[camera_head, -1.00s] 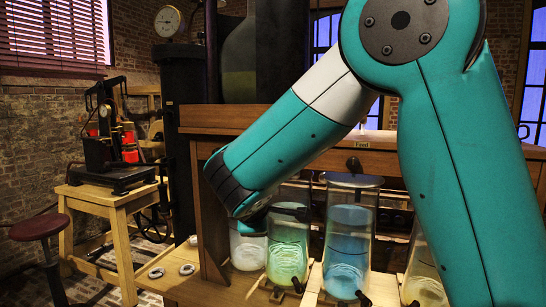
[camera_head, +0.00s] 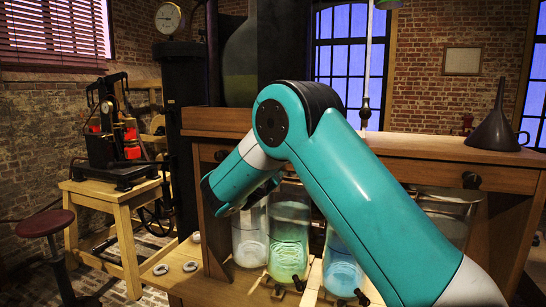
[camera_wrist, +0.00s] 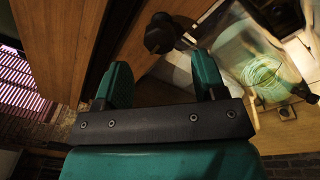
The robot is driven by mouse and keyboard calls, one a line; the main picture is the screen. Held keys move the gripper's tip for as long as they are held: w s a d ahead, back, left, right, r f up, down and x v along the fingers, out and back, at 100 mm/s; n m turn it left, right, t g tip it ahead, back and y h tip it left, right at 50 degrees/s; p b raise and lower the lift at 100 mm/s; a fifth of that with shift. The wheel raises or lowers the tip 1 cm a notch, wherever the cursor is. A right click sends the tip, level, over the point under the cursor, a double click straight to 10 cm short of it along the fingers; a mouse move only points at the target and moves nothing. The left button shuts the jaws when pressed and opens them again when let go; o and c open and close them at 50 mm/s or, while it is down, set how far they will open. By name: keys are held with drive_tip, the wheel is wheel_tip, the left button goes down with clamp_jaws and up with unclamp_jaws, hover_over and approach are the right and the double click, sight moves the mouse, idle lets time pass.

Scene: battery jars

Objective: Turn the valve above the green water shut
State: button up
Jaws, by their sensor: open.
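The jar of green water (camera_head: 288,240) stands on the bench shelf, second from left, its top partly behind my arm. It also shows tilted in the wrist view (camera_wrist: 262,76). A black knob-like valve handle (camera_wrist: 160,33) shows in the wrist view beside the wooden beam, beyond and between my fingertips. I cannot tell for sure whether it is the valve above the green water. My gripper (camera_wrist: 161,66) is open and empty, its two teal fingers apart, with no visible contact on the knob. In the head view my arm hides the area above the green jar.
A jar of pale water (camera_head: 250,236) is left of the green one, and a blue-water jar (camera_head: 341,265) right of it, partly behind my arm. Other black knobs (camera_head: 471,180) sit on the wooden beam (camera_head: 440,172). A dark funnel (camera_head: 497,122) stands on top at right.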

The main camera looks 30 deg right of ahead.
drive_tip(key=p+x, duration=0.1)
drive_tip(key=x, duration=0.5)
drive_tip(key=shift+d+p, duration=0.1)
drive_tip(key=shift+p, duration=0.3)
drive_tip(key=c, duration=0.9)
drive_tip(key=shift+f, duration=0.1)
